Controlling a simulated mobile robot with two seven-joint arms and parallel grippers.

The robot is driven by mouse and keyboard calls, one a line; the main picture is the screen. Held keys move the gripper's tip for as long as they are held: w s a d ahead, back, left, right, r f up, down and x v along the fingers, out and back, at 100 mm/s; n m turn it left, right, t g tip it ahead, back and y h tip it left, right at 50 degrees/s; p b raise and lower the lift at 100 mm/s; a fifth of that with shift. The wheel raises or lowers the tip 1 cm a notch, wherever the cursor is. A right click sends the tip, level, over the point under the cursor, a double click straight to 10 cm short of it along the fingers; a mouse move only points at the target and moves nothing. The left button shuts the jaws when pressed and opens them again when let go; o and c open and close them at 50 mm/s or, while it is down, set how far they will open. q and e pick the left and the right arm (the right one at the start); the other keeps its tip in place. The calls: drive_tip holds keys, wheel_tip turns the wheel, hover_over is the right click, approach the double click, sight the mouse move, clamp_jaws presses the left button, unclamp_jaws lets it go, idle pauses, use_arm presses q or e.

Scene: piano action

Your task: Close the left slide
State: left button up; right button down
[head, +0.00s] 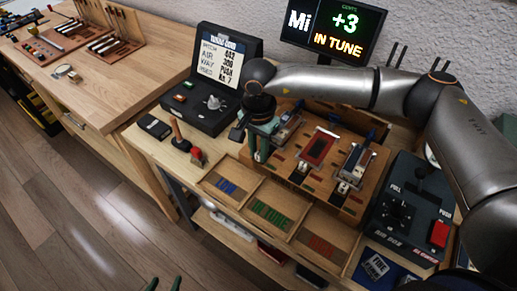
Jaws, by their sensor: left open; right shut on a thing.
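The left slide (287,127) is a grey metal piece at the left of the wooden block, with a dark blue part at its back. My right gripper (260,156) points down at its front-left end. Its green fingers are closed together on something there, apparently the slide's front end, which the fingers hide. The red middle piece (319,147) and the right slide (355,163) stand farther right on the same block (290,171).
A tray (243,216) with blue, green and red strips lies in front of the block. A black display box (210,103) stands at left, a control box (407,208) at right. A monitor (335,27) reads "+3 IN TUNE".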

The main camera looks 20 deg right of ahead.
idle(0.4)
drive_tip(key=w+d+b, duration=0.2)
drive_tip(key=d, duration=0.1)
drive_tip(key=shift+w+f, duration=0.1)
drive_tip(key=shift+w, duration=0.1)
drive_tip(key=shift+d, duration=0.1)
drive_tip(key=c, duration=0.7)
unclamp_jaws()
wheel_tip(320, 180, up, 13)
drive_tip(key=shift+f+b, duration=0.1)
drive_tip(key=shift+b, duration=0.4)
